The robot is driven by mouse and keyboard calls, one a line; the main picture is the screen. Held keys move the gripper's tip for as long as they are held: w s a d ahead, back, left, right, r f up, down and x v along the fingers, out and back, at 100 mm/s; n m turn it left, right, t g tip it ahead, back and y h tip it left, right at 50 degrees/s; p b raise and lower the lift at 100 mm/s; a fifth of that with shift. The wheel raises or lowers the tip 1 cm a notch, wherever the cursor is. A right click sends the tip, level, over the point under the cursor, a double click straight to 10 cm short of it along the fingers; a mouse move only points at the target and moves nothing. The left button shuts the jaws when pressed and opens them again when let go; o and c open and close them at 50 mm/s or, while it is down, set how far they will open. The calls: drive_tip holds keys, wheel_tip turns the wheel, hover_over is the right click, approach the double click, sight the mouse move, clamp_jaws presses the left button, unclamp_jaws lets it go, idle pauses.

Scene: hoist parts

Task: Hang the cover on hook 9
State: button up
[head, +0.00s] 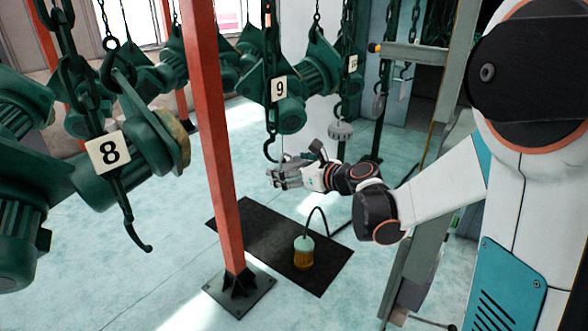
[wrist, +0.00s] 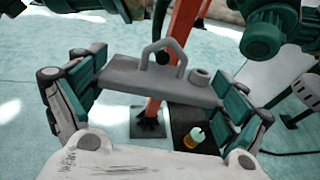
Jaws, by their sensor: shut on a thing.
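My gripper (head: 285,177) is shut on the cover (wrist: 137,78), a flat grey plate with a raised loop handle and a small round knob. In the wrist view its teal pads press the cover from both sides, and the handle points up. In the head view the cover is hard to tell apart from the grey fingers. Hook 9 (head: 269,152) is dark green and hangs below the number 9 plate (head: 279,89), just above and left of my gripper. Whether the handle touches the hook cannot be told. A dark shape shows through the handle in the wrist view.
A red post (head: 217,150) stands left of hook 9. The number 8 hoist (head: 108,152) hangs at the left. A grey part (head: 340,130) hangs under the number 10 hoist. A yellow-and-green container (head: 303,252) stands on a black mat (head: 262,240) below.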

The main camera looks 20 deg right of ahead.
drive_tip(key=shift+w+a+f+b, duration=0.15)
drive_tip(key=shift+w+a+f, duration=0.2)
drive_tip(key=shift+w, duration=0.1)
drive_tip(key=shift+w+a+f+b, duration=0.2)
drive_tip(key=shift+w+a, duration=0.1)
drive_tip(key=shift+w, duration=0.15)
drive_tip(key=shift+w+a+f+t+b, duration=0.3)
drive_tip(key=shift+w+b, duration=0.1)
drive_tip(key=shift+b, duration=0.5)
drive_tip(key=shift+w+y, duration=0.1)
drive_tip(key=shift+y, duration=0.2)
drive_tip(key=shift+w+a+f+t+b, duration=0.1)
drive_tip(key=shift+w+a+t+b, duration=0.35)
drive_tip(key=shift+b, duration=0.55)
drive_tip(key=shift+f+b, duration=0.4)
drive_tip(key=shift+b, duration=0.05)
drive_tip(key=o, duration=1.1)
drive_tip(key=shift+s+d, duration=0.1)
drive_tip(key=shift+d, duration=0.05)
